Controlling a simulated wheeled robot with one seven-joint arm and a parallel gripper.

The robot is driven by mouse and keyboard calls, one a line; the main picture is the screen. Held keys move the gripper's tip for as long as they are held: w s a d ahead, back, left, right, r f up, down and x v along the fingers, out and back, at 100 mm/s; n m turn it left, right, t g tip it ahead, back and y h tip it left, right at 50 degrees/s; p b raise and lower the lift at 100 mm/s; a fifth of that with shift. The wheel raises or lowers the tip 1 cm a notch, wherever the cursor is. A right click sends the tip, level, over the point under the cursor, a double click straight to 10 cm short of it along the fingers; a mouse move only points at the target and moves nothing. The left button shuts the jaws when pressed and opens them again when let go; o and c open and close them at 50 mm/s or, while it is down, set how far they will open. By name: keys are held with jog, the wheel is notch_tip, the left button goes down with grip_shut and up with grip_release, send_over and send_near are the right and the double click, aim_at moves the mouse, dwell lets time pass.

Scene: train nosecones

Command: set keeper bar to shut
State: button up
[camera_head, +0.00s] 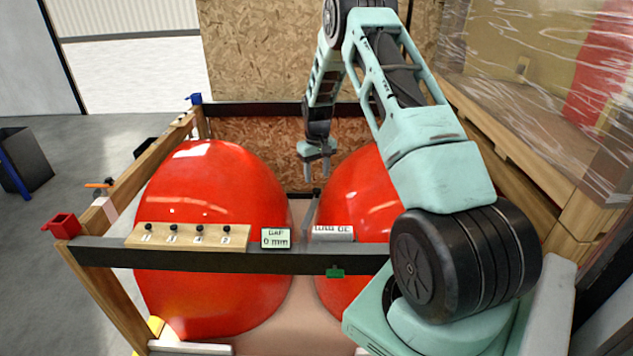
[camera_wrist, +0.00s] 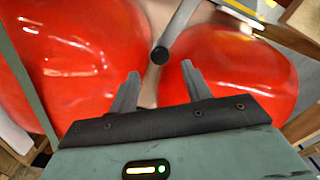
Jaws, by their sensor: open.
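A thin grey bar, which looks like the keeper bar (camera_head: 311,214), lies in the gap between two red nosecones, the left one (camera_head: 215,205) and the right one (camera_head: 350,200). A black round knob (camera_head: 316,192) is at its far end. In the wrist view the bar (camera_wrist: 182,24) runs up and right from the knob (camera_wrist: 159,55). My gripper (camera_head: 318,170) points down above the gap, beyond the knob. Its fingers (camera_wrist: 160,84) are apart and empty, with the knob ahead of and between them in the picture. I cannot tell whether the bar is latched.
A dark front rail (camera_head: 190,257) carries a wooden strip with several black pegs (camera_head: 193,237), a "GAP 0 mm" sign (camera_head: 275,239) and a green clip (camera_head: 335,272). A red clamp (camera_head: 60,224) sits at the left corner. A chipboard panel (camera_head: 270,150) closes the back; a wrapped pallet load (camera_head: 540,70) stands right.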

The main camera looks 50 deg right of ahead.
aim_at(317, 190)
jog(key=shift+f+p, duration=0.7)
jog(key=shift+f, duration=2.05)
grip_shut()
